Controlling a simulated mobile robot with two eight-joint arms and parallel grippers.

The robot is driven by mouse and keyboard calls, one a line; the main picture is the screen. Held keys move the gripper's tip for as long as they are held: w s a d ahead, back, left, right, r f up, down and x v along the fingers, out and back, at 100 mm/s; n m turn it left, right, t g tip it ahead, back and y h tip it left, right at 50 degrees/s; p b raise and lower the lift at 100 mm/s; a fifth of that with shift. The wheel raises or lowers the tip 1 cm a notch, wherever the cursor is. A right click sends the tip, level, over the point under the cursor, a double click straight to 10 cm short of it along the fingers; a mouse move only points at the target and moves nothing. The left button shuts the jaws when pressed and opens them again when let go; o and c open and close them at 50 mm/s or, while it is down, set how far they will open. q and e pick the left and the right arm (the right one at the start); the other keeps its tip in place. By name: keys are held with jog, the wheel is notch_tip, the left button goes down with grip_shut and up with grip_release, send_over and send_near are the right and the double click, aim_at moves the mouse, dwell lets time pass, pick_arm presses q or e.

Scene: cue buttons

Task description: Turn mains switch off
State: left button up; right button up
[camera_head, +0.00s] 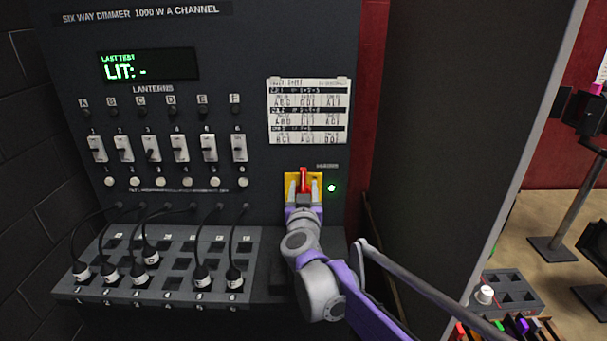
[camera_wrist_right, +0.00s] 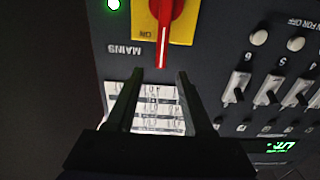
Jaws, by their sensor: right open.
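The mains switch is a red lever (camera_head: 304,178) on a yellow plate (camera_head: 289,182), at the lower right of the dark dimmer panel. In the head view the lever stands upright. My right gripper (camera_head: 303,190) is in front of it, open, with one finger showing on each side of the lever. The right wrist view shows the panel upside down, with the red lever (camera_wrist_right: 164,38) beside an "ON" mark and its tip close to the gap between my open fingers (camera_wrist_right: 160,80). I cannot tell whether they touch it. My left gripper is out of view.
A green lamp (camera_head: 332,188) glows beside the switch. A printed card (camera_head: 309,110) is above it. White faders (camera_head: 152,148) and round buttons (camera_head: 161,182) are to the left. Black plugs (camera_head: 203,277) with cables sit in the sloping socket board (camera_head: 180,262). A dark side panel (camera_head: 450,120) stands right.

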aim_at(303, 174)
jog(key=w+p, duration=0.1)
jog(key=w, duration=0.5)
jog(key=shift+w, duration=0.35)
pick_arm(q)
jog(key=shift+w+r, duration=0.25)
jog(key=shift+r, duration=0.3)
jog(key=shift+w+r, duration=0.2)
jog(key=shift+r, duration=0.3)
pick_arm(e)
grip_shut()
